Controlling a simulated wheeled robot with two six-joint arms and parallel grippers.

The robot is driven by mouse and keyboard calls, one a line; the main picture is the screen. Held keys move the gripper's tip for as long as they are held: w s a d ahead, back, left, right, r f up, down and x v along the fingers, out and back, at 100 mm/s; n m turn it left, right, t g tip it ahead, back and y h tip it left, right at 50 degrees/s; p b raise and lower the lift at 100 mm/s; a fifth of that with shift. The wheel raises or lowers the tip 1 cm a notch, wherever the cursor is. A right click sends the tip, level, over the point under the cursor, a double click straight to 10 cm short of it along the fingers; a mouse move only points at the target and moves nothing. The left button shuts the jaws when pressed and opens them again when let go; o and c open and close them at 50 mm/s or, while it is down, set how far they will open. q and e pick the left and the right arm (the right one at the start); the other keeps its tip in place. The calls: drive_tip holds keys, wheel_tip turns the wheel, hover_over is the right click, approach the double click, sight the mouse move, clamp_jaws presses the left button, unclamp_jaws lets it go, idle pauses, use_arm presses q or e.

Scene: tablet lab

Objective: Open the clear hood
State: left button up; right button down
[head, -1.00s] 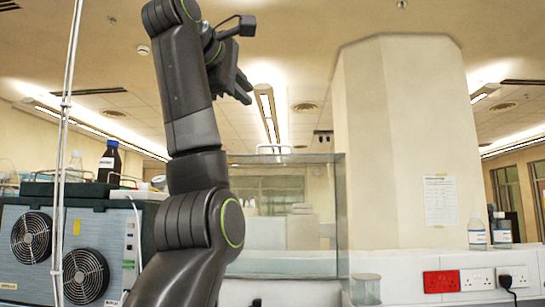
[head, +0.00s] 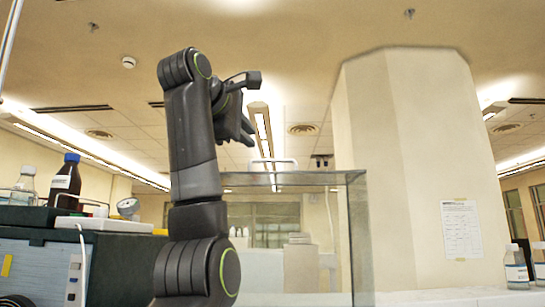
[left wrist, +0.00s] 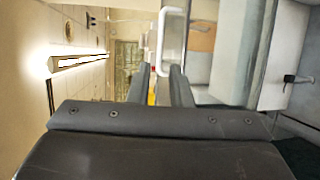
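The clear hood (head: 347,235) is a glass box standing behind my left arm in the head view. A white bar handle (head: 273,162) sits on its top edge. My left gripper (head: 249,132) is above and slightly left of the handle in the head view, apart from it. In the left wrist view the two fingers of my left gripper (left wrist: 159,73) are spread with nothing between them, and the white handle (left wrist: 182,42) shows just beyond the fingertips. My left arm hides the hood's left part. My right gripper is in neither view.
A dark cabinet (head: 30,255) with a brown bottle (head: 66,182) and other bottles on it stands at left. A wide pillar (head: 410,170) rises behind the hood at right. Small bottles (head: 516,268) stand at far right. The air above the hood is clear.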

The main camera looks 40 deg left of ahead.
sight(271, 160)
use_arm(q)
drive_tip(key=p+x, duration=0.1)
drive_tip(key=x, duration=0.3)
drive_tip(key=p+x, duration=0.2)
drive_tip(key=x, duration=0.3)
drive_tip(key=p+x, duration=0.1)
drive_tip(key=x, duration=0.3)
drive_tip(key=shift+w+a+p, duration=0.2)
drive_tip(key=shift+a+p, duration=0.1)
drive_tip(key=shift+a, duration=0.05)
drive_tip(key=shift+w+a+f, duration=0.2)
drive_tip(key=shift+w+f, duration=0.05)
drive_tip(key=shift+w, duration=0.1)
drive_tip(key=shift+s+d, duration=0.1)
drive_tip(key=shift+c, duration=0.5)
clamp_jaws()
